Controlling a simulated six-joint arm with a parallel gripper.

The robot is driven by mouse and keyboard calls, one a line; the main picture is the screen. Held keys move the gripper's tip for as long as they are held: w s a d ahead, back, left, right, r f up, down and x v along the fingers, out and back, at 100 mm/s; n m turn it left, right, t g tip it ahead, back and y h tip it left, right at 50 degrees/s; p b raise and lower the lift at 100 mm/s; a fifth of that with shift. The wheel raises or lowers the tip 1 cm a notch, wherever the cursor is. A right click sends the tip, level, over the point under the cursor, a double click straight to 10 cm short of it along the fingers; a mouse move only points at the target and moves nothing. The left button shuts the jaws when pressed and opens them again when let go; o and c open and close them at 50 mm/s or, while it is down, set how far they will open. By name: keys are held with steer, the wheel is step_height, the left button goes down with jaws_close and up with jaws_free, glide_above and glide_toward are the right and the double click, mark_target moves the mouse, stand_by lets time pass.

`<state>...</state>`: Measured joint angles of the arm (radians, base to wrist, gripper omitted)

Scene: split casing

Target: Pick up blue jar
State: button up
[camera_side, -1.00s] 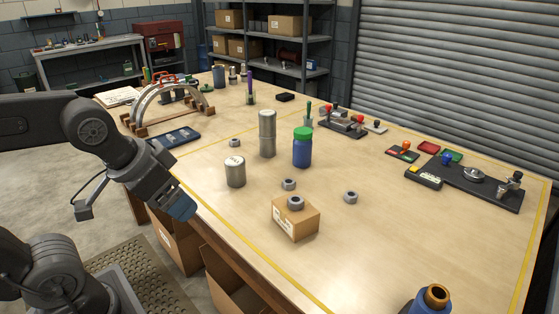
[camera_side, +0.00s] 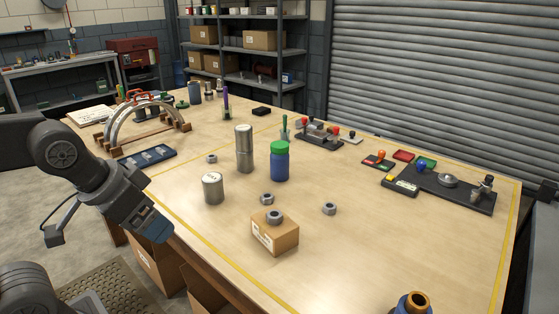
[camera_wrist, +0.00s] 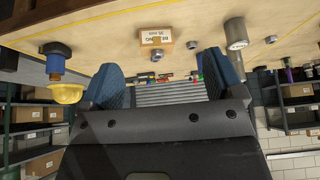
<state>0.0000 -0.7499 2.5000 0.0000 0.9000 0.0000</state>
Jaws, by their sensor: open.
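The blue jar (camera_side: 280,165) with a green lid stands upright near the middle of the table in the side view. It is right of a tall metal cylinder (camera_side: 244,150). My gripper (camera_side: 156,227) is at the table's near left edge, well apart from the jar, pointing down and right. In the wrist view my gripper (camera_wrist: 160,64) has its two blue fingers spread wide with nothing held between them.
A carton (camera_side: 274,238) with a nut on top, loose nuts (camera_side: 329,209) and a short metal can (camera_side: 213,188) lie between gripper and jar or nearby. A blue bottle (camera_side: 412,304) stands at the front right. An arched rack (camera_side: 143,120) is at the left.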

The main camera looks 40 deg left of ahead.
steer(key=shift+o, duration=0.2)
steer(key=w+d+r+n+t+h, duration=0.1)
steer(key=w+d+r+n+t, duration=0.15)
steer(key=w+n, duration=0.4)
steer(key=w+d+r+n+t+h, duration=0.15)
steer(key=w+r+n, duration=0.25)
steer(key=w, duration=0.6)
steer(key=n+t+y, duration=0.4)
steer(key=n+y, duration=0.3)
steer(key=n, duration=1.6)
glide_above(280, 150)
steer(key=s+d, duration=0.5)
steer(key=d, duration=0.4)
step_height(280, 150, down, 5)
steer(key=w+a+f+n+g+y, duration=0.1)
steer(key=f+n+y, duration=0.1)
steer(key=f+n, duration=0.1)
steer(key=w+a+f+n+g+y, duration=0.1)
steer(key=a+f+n+y, duration=0.1)
steer(key=f+n, duration=0.1)
steer(key=a+f+n+g+y, duration=0.1)
steer(key=a+f+n+y, duration=0.1)
steer(key=f+n, duration=0.2)
steer(key=shift+w+a+n, duration=0.15)
steer(key=shift+w+n, duration=0.25)
steer(key=shift+n, duration=0.25)
steer(key=x, duration=0.7)
steer(key=shift+s+a, duration=0.25)
steer(key=shift+a, duration=0.3)
